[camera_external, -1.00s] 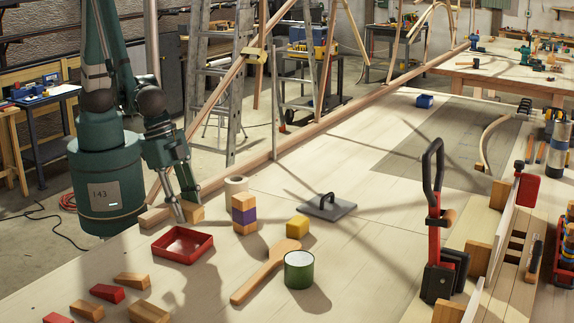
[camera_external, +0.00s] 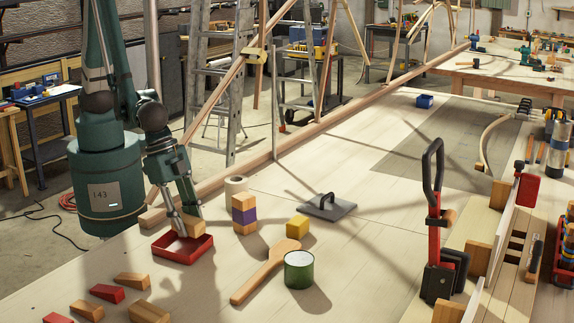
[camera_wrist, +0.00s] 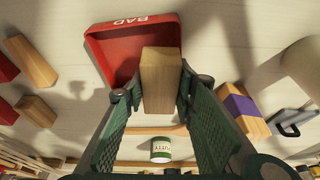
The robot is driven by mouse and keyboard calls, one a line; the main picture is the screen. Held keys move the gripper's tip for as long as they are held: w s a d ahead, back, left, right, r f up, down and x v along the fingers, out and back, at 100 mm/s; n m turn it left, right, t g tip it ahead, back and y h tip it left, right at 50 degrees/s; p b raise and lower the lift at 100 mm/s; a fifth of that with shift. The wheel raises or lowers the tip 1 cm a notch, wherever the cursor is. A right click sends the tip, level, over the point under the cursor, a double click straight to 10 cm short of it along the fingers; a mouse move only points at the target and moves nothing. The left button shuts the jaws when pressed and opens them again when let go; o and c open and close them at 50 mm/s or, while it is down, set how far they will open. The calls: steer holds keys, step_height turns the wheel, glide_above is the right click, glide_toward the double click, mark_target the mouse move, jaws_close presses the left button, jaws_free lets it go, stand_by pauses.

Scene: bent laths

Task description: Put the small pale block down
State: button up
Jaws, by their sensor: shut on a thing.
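The small pale wooden block (camera_external: 194,226) is between the fingers of my gripper (camera_external: 186,218), which is shut on it. In the wrist view the pale block (camera_wrist: 161,80) stands out between the two green fingers (camera_wrist: 160,98). A shallow red tray (camera_external: 181,258) sits on the bench below it. The tray shows in the wrist view (camera_wrist: 112,52) with the word BAD on its rim, and the block covers part of it. The block is over the back right part of the tray; I cannot tell whether it touches the tray.
A wood and purple block stack (camera_external: 244,214) and a pale roll (camera_external: 235,190) stand right of the tray. Several wooden and red wedges (camera_external: 107,293) lie at front left.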

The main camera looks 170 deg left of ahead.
steer(key=shift+s+d+f+b, duration=0.1)
steer(key=shift+s+f+b, duration=0.1)
steer(key=shift+f+b, duration=0.45)
steer(key=o, duration=1)
steer(key=shift+w+f, duration=0.1)
steer(key=shift+w, duration=0.05)
steer(key=shift+r+p, duration=0.3)
steer(key=shift+r, duration=0.1)
steer(key=shift+r+p, duration=0.45)
steer(key=shift+r, duration=0.15)
steer(key=shift+p+v, duration=0.3)
steer(key=shift+v, duration=5.45)
